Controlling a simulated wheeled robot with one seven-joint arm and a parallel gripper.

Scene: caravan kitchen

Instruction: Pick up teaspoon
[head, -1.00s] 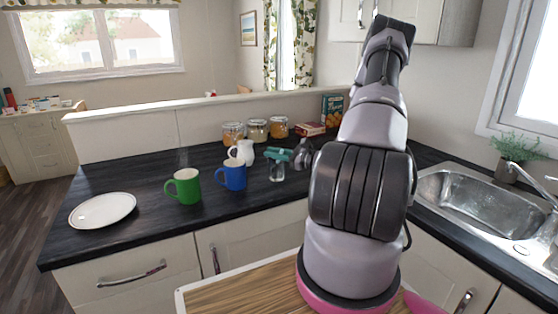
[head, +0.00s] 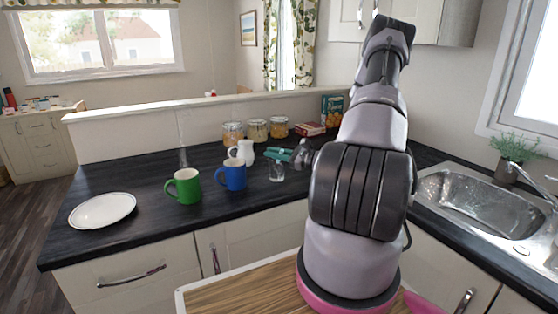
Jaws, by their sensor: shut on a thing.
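I cannot make out the teaspoon for certain in the head view. A thin pale upright shape (head: 183,156) stands out behind the green mug (head: 184,186), against the low wall; it is too small to identify. My arm (head: 362,180) rises at the right of centre and blocks part of the counter.
A white plate (head: 102,210) lies left. A sink (head: 462,194) is right.

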